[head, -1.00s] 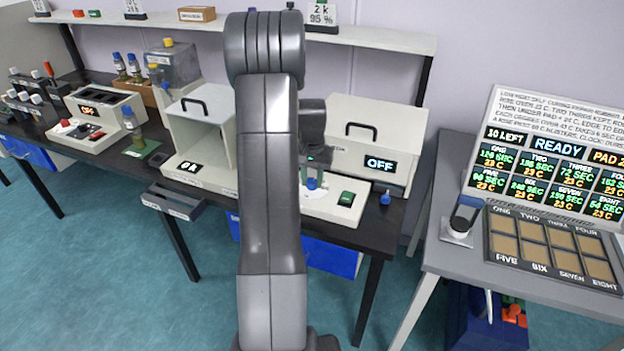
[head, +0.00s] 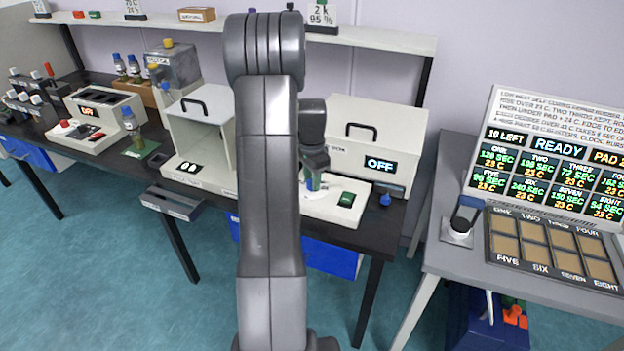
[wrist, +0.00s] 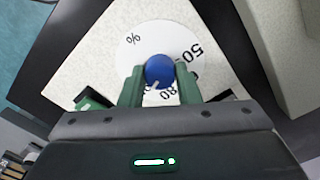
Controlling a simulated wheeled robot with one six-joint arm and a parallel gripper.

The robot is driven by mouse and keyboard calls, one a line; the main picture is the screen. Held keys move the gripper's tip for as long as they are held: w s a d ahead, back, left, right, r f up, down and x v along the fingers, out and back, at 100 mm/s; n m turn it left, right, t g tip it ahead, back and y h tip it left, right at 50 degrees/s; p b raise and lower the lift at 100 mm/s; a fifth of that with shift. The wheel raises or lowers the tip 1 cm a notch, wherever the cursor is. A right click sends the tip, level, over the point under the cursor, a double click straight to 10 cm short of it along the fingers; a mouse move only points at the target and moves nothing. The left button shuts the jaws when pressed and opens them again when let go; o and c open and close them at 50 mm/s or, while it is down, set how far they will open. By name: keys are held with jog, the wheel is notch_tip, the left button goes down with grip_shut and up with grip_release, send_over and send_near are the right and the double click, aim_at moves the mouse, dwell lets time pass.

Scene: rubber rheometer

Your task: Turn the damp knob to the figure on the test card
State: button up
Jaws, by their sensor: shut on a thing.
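The damp knob (wrist: 159,69) is blue and sits on a round white dial (wrist: 129,50) marked with a % sign, 50 and 80. A white line on the knob points toward the lower edge, beside the 80; a figure there is partly hidden. My gripper (wrist: 160,83) has its green fingers on both sides of the knob, shut on it. In the head view my gripper (head: 314,182) is down at the white panel and hides the knob. A card (head: 322,14) on the shelf reads 2 K and 95 %. Whether it is the test card I cannot tell.
A cream box (head: 375,130) with an OFF display stands right behind the dial panel (head: 335,208), which bears a green button (head: 346,200). An open cream box (head: 200,130) stands to the left. A grey table (head: 455,262) with a sample tray is at right.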

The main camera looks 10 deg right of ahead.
jog(key=shift+r+m, duration=0.1)
jog(key=shift+m, duration=0.3)
jog(key=o, duration=1)
jog(key=shift+c, duration=0.2)
notch_tip(320, 180, up, 14)
jog(key=shift+f, duration=0.25)
notch_tip(320, 180, down, 14)
jog(key=shift+r, duration=0.15)
